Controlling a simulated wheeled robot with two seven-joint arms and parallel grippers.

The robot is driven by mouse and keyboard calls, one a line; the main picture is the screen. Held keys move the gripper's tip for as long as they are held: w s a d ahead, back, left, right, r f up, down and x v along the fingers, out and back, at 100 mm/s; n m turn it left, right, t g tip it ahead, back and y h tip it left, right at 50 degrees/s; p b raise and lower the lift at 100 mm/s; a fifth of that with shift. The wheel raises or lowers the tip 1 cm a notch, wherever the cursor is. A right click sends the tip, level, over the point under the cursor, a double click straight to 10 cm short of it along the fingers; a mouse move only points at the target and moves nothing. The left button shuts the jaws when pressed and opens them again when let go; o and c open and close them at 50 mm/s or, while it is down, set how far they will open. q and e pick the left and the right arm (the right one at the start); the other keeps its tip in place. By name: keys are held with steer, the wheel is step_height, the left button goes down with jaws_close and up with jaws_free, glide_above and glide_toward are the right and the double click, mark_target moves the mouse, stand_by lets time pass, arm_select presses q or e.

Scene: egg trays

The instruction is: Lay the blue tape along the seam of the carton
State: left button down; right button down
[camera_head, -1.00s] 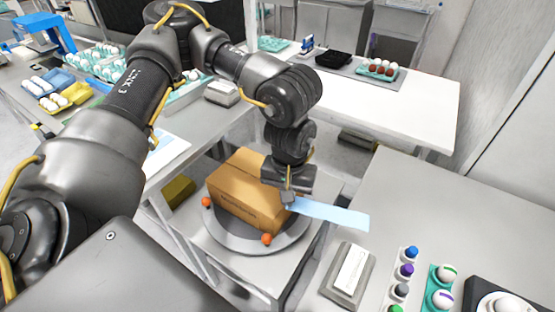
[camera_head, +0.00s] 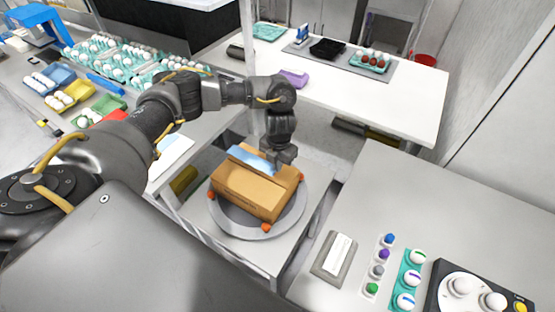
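The brown carton (camera_head: 250,195) sits on a round grey turntable (camera_head: 235,223). The light blue tape (camera_head: 250,160) is a flat strip over the carton's far top part, running from upper left to lower right. I cannot tell whether it touches the cardboard. My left gripper (camera_head: 280,165) points down at the tape's right end, above the carton's far right side. It appears shut on that end, though its fingertips are small and partly hidden. My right gripper is out of view.
Orange knobs (camera_head: 266,228) stand on the turntable's edge. A grey table at right holds a white block on a grey pad (camera_head: 337,257), coloured pegs (camera_head: 384,254) and a teal egg tray (camera_head: 397,282). Egg trays (camera_head: 110,62) fill the left table. A white table (camera_head: 410,105) stands behind.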

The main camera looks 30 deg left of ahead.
mark_target(277, 182)
arm_select(q)
steer(key=shift+f, duration=0.1)
steer(key=shift+f, duration=0.1)
step_height(277, 182, down, 6)
steer(key=b, duration=0.6)
steer(key=shift+f, duration=0.1)
steer(key=shift+f+b, duration=0.25)
steer(key=shift+b, duration=0.1)
stand_by(0.6)
steer(key=c, duration=1.6)
jaws_free()
steer(key=shift+r, duration=0.1)
